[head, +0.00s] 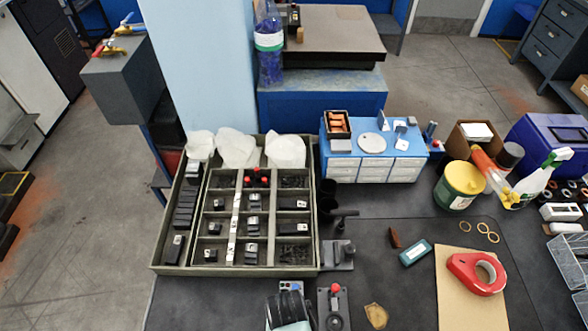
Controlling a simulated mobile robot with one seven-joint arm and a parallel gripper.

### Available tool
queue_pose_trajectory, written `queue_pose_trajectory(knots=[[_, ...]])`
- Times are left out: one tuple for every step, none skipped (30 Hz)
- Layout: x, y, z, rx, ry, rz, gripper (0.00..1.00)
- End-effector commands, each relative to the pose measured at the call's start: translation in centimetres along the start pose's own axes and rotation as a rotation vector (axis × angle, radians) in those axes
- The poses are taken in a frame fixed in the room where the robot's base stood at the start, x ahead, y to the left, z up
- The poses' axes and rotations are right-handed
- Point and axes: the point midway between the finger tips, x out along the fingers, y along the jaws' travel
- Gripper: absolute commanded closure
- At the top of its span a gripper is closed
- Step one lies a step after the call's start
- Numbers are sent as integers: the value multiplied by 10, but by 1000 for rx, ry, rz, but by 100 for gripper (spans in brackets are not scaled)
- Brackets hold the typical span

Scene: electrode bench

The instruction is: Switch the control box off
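A small grey box with a red round button on its upper end and a dark round knob below it, which looks like the control box (344,309), lies on the dark bench mat at the bottom edge, right of centre. Its lower end is close to the picture's edge. I cannot read any on or off marking on it. My gripper does not show in the head view.
A black ribbed object with a pale blue part (288,311) sits just left of the box. A large compartment tray (160,262) stands behind to the left. A brown scrap (376,315) lies nearby.

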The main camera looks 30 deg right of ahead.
Motion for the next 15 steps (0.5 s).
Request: queue_pose_trajectory(knots=[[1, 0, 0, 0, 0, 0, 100], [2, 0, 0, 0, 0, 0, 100], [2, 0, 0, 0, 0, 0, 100], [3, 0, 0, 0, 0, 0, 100], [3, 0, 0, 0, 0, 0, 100], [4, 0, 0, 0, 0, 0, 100], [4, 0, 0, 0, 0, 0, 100], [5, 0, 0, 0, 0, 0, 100], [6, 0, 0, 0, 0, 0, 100], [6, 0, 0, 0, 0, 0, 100], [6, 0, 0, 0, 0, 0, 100], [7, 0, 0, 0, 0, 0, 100], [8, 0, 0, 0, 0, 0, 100], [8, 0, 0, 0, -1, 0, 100], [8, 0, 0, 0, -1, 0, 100]])
